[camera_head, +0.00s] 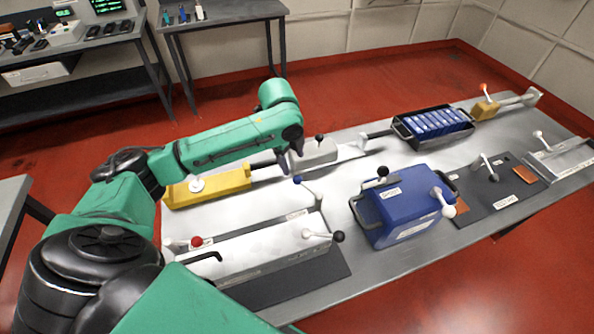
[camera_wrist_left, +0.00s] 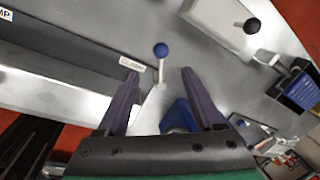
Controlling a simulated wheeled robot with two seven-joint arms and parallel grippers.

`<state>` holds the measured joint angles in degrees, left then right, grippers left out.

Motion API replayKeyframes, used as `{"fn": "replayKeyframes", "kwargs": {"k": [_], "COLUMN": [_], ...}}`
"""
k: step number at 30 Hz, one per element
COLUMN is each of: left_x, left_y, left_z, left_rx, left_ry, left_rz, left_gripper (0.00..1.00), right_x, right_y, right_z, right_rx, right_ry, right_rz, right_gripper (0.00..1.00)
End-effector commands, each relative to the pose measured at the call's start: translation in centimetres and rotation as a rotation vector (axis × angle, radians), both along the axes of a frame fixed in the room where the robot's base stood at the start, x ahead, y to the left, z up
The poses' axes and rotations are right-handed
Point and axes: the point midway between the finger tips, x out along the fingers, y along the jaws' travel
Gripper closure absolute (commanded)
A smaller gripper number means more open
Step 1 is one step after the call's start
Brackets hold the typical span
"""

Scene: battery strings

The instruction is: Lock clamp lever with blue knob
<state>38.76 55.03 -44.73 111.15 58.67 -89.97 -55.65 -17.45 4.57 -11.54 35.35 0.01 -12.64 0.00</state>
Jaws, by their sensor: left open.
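The clamp lever with the blue knob (camera_head: 297,180) stands at the back right corner of a long pale box on the bench. In the left wrist view its blue knob (camera_wrist_left: 161,50) tops a thin pale stem, beside a "CLAMP" label (camera_wrist_left: 132,64). My left gripper (camera_head: 290,158) is above and slightly behind the knob in the head view. In the left wrist view the left gripper (camera_wrist_left: 160,75) is open, with its two dark fingers apart on either side of the lever. Nothing is held between them. The right gripper is not in view.
A blue box (camera_head: 395,210) with black and white knobs stands to the right. A red knob (camera_head: 196,241) and a black knob (camera_head: 338,236) sit on the pale box. A yellow block (camera_head: 215,187) lies behind it. A tray of blue cells (camera_head: 435,125) is farther back.

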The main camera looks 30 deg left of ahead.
Motion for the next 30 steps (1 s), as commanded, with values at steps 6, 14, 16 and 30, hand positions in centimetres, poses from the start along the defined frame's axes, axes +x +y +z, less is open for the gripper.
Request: {"fn": "replayKeyframes", "kwargs": {"k": [6,14,16,30], "left_x": [1.1,2.0,2.1,2.1], "left_y": [-0.2,-0.3,-0.2,-0.2], "left_z": [-5.7,-10.2,-10.5,-10.6], "left_rx": [-0.001,0.0,0.002,0.001], "left_ry": [0.004,0.0,-0.001,-0.001], "left_rz": [0.001,0.001,0.0,0.0], "left_gripper": [0.31,0.31,0.31,1.0], "right_x": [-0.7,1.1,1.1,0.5], "right_y": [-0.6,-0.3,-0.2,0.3], "right_z": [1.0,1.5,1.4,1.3], "right_rx": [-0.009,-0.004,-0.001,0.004], "right_ry": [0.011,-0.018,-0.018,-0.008], "right_rz": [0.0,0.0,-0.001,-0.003], "right_gripper": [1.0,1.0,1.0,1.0]}}
